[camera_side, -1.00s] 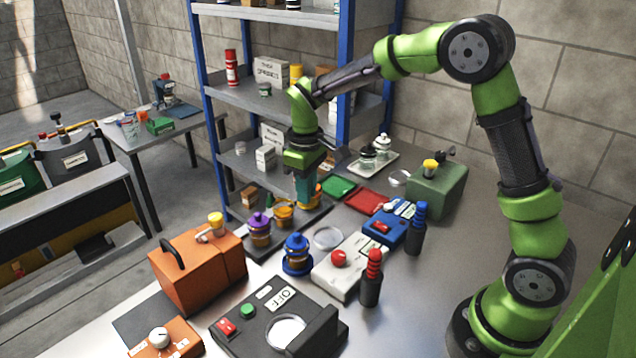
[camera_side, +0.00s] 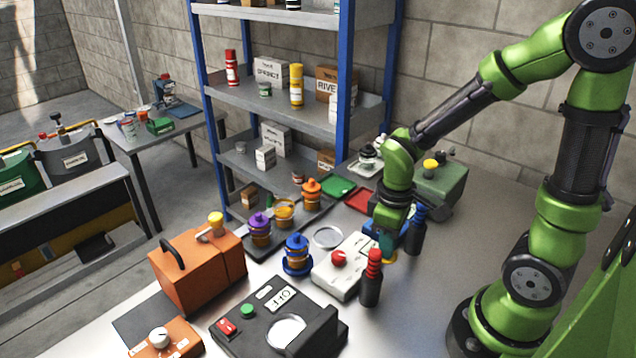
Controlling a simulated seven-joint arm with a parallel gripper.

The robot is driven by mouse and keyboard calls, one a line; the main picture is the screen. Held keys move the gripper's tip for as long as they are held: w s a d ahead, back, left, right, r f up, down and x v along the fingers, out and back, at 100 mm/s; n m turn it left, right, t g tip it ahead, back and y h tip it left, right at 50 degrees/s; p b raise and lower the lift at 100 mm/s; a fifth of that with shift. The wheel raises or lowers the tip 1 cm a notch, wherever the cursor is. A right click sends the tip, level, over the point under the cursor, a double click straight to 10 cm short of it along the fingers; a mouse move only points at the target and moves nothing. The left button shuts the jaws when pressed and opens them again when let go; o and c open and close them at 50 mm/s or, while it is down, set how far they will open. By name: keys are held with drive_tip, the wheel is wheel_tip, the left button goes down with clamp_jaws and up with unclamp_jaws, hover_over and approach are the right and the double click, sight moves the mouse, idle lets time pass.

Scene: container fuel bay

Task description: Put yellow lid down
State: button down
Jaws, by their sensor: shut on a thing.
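My gripper (camera_side: 386,252) is shut on the yellow lid (camera_side: 390,259), of which only a small yellow edge shows below the fingers. I cannot tell whether the lid touches anything below. A jar with no lid and a yellowish rim (camera_side: 284,213) stands on the dark tray (camera_side: 262,250), between the purple-topped jar (camera_side: 260,229) and the orange-topped jar (camera_side: 312,194).
A blue-topped jar (camera_side: 297,254) stands in front of the tray. A clear round dish (camera_side: 327,237) lies beside it. The green mat (camera_side: 338,187) and red mat (camera_side: 359,200) lie behind. A blue-ringed holder (camera_side: 415,232) stands close to my gripper's right.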

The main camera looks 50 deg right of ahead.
drive_tip(key=w, duration=0.5)
drive_tip(key=w+f, duration=0.1)
drive_tip(key=w, duration=0.4)
drive_tip(key=w+d+f, duration=0.1)
drive_tip(key=w, duration=0.5)
drive_tip(key=shift+f, duration=1.65)
drive_tip(key=shift+f, duration=0.15)
drive_tip(key=c, duration=1.1)
unclamp_jaws()
